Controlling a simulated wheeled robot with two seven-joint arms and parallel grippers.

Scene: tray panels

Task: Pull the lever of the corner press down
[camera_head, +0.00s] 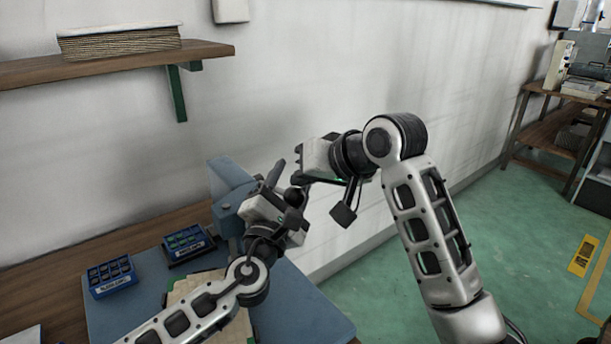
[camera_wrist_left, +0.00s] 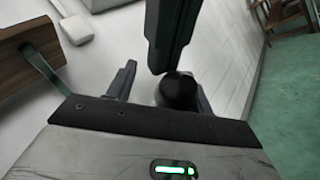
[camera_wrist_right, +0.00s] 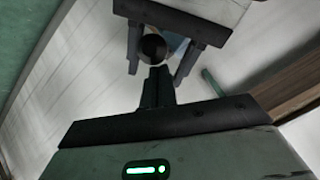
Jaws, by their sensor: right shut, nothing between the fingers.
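The blue-grey corner press (camera_head: 226,180) stands at the back of the blue mat, partly hidden by my left gripper. A round black knob (camera_head: 295,196), apparently the lever's end, shows beside my left fingers; the lever's shaft is mostly hidden. My left gripper (camera_head: 286,194) is open. In the left wrist view the knob (camera_wrist_left: 177,91) sits between its spread fingers, with a gap on the left. The right wrist view also shows the knob (camera_wrist_right: 153,47) there. My right gripper (camera_head: 299,178) is shut and empty, its fingertips (camera_wrist_right: 158,72) close to the knob and left gripper.
Two blue compartment boxes (camera_head: 111,276) (camera_head: 188,243) stand on the blue mat (camera_head: 312,312). A wooden wall shelf (camera_head: 120,63) hangs at upper left. The white wall is close behind; green floor (camera_head: 390,285) lies open at right.

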